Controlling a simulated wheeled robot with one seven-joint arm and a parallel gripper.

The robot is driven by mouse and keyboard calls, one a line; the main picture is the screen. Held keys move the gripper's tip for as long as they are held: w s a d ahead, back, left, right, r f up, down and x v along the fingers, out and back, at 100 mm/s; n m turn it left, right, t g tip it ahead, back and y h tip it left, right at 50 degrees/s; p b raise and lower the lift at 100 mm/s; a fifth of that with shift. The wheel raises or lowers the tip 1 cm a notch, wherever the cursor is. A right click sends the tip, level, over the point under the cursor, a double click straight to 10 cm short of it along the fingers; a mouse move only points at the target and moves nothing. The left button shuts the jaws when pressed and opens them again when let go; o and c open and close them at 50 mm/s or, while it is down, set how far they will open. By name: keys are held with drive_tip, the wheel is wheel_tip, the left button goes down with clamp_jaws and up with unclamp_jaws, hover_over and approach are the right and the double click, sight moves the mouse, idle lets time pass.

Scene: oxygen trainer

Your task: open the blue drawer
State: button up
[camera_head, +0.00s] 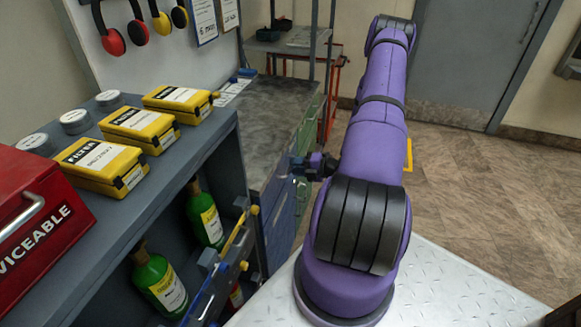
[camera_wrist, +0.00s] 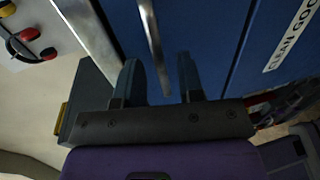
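The blue drawer front (camera_wrist: 215,35) fills much of the wrist view. Its long metal handle (camera_wrist: 152,40) runs down from the top edge, and its lower end lies between my two fingers. My gripper (camera_wrist: 160,82) is open, with a visible gap between the handle and each finger. I cannot tell how deep the handle sits between them. In the head view the blue drawer front (camera_head: 277,222) is seen edge-on at the cabinet, partly hidden by my arm. My gripper (camera_head: 298,167) is beside the cabinet front there, small and partly hidden. The drawer looks shut.
A white label (camera_wrist: 292,38) is on a neighbouring blue front. The grey worktop (camera_head: 262,115) is above the drawers. The floor (camera_head: 470,190) at right is clear.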

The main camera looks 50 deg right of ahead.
drive_tip(key=shift+x, duration=1.2)
drive_tip(key=shift+c, duration=0.5)
clamp_jaws()
drive_tip(key=shift+s, duration=0.1)
